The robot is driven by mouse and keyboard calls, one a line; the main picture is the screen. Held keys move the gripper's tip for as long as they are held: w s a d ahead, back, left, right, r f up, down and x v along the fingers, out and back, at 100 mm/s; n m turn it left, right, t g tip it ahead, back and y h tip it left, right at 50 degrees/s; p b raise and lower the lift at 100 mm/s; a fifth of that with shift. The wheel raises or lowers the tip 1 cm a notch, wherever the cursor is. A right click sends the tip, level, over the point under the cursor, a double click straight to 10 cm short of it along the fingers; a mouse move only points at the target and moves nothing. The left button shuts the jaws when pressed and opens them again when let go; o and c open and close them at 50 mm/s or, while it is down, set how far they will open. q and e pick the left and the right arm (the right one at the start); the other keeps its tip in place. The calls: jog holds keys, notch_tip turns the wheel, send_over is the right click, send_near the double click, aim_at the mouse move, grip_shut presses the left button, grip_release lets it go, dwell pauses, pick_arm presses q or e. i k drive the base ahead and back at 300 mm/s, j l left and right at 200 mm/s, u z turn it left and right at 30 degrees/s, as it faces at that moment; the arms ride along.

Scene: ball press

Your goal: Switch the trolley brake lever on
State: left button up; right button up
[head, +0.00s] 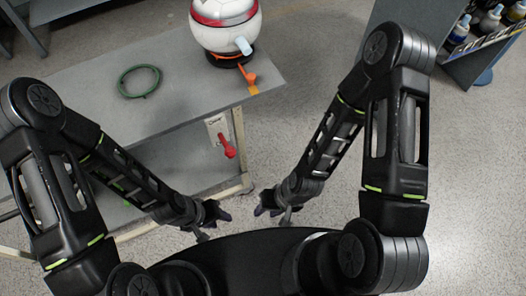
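The grey trolley (165,109) stands at the left and middle of the head view. A red lever (228,148) sits on a pale plate (217,127) at the trolley's right end, below the top, and points down and slightly right. Small markings on the plate are too small to read. My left gripper (217,223) is below the lever in the picture, with its fingers spread and nothing between them. My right gripper (271,214) is lower right of the lever, also spread and empty. Neither touches the lever.
A white and red ball (224,28) rests on a dark base on the trolley top, with an orange lever (247,75) beside it. A green ring (138,81) lies left of it. A rack with bottles (490,20) stands at the upper right. The speckled floor (300,75) between is clear.

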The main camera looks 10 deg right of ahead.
aim_at(230, 152)
jog(key=k+l+z, duration=0.15)
jog(key=z, duration=0.2)
jog(key=k+l+z, duration=0.4)
jog(key=i+j, duration=0.05)
jog(key=j, duration=0.05)
